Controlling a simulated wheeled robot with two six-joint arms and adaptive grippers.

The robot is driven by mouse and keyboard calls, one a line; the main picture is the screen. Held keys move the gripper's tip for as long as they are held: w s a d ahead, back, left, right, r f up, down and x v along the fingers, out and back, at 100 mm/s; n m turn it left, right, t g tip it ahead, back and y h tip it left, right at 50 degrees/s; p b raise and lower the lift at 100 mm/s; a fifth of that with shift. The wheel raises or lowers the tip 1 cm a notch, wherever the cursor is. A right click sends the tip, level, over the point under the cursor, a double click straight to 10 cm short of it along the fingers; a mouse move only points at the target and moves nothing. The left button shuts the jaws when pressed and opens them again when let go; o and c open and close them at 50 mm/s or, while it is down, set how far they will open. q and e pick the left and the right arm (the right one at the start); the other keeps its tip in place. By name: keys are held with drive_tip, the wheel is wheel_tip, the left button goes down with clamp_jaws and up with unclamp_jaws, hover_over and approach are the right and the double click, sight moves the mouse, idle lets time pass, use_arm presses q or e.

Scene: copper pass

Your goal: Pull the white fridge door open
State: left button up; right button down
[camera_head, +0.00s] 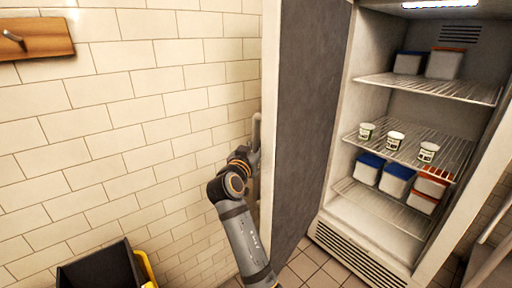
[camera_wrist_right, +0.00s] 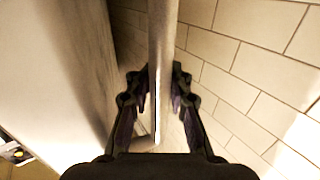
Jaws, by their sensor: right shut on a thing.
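The white fridge door (camera_head: 270,60) stands wide open, swung out to the left, with its dark grey inner face (camera_head: 312,110) toward the head camera. Its pale vertical bar handle (camera_head: 256,130) is on the outer side, near the tiled wall. My right gripper (camera_head: 246,158) reaches behind the door edge to this handle. In the right wrist view, its two fingers (camera_wrist_right: 158,88) close around the handle bar (camera_wrist_right: 162,45), one on each side. In the head view the fingertips are partly hidden. My left gripper is in neither view.
The open fridge (camera_head: 330,205) shows wire shelves with small tubs (camera_head: 395,140) and lidded boxes (camera_head: 398,180). A cream tiled wall (camera_head: 120,120) is close to the door's outer side. A black and yellow bin (camera_head: 100,268) stands at lower left. A wooden rack (camera_head: 35,40) hangs above.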

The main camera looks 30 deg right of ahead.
drive_tip(key=shift+w+a, duration=0.1)
drive_tip(key=shift+w, duration=0.05)
drive_tip(key=c, duration=1.7)
unclamp_jaws()
drive_tip(key=o, duration=0.5)
drive_tip(key=shift+w+a, duration=0.15)
